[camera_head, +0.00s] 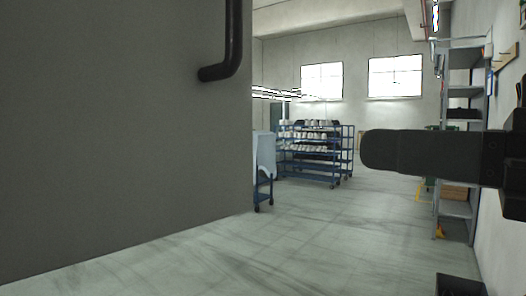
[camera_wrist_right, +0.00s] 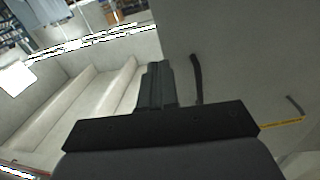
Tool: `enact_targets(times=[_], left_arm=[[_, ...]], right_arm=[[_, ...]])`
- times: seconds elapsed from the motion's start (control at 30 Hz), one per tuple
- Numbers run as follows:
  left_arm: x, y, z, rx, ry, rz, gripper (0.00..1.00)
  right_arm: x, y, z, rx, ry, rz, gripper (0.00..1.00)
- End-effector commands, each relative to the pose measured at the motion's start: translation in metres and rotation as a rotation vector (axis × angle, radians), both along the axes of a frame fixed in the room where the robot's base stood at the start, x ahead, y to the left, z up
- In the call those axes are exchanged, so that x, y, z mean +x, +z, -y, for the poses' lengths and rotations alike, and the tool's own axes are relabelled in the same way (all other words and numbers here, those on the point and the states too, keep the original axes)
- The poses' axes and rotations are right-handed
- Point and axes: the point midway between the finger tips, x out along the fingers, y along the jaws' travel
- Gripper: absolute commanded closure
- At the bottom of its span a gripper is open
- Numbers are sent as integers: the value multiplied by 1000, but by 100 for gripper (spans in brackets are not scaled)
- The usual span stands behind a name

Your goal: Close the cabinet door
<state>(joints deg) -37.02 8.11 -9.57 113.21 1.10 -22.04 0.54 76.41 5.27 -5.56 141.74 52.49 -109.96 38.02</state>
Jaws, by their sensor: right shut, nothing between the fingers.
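A large flat grey panel, which looks like the cabinet door (camera_head: 120,140), fills the left of the head view. It carries a dark bar handle (camera_head: 234,45) near its right edge. How far the door stands open cannot be told. My right gripper (camera_head: 368,152) reaches in from the right, shut and empty, apart from the door, with floor visible between them. In the right wrist view, the shut fingers (camera_wrist_right: 157,85) point toward a grey surface (camera_wrist_right: 240,60) with a dark handle (camera_wrist_right: 196,78) beside the fingertips. My left gripper is not in view.
Blue carts (camera_head: 315,155) with white items stand farther back. A grey metal shelf (camera_head: 460,130) stands along the right wall. The pale floor (camera_head: 300,235) in between is clear. The right wrist view also shows pale ridged surfaces (camera_wrist_right: 85,100) at left.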

Motion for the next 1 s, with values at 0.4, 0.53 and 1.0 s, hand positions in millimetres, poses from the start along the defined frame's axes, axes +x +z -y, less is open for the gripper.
enact_targets(times=[0.4,0.53,1.0], left_arm=[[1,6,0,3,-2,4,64],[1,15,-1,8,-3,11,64],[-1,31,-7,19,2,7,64]], right_arm=[[-15,6,-8,-51,-7,48,100],[-3,7,-19,-52,-7,47,100],[54,4,-75,-52,-9,47,100]])
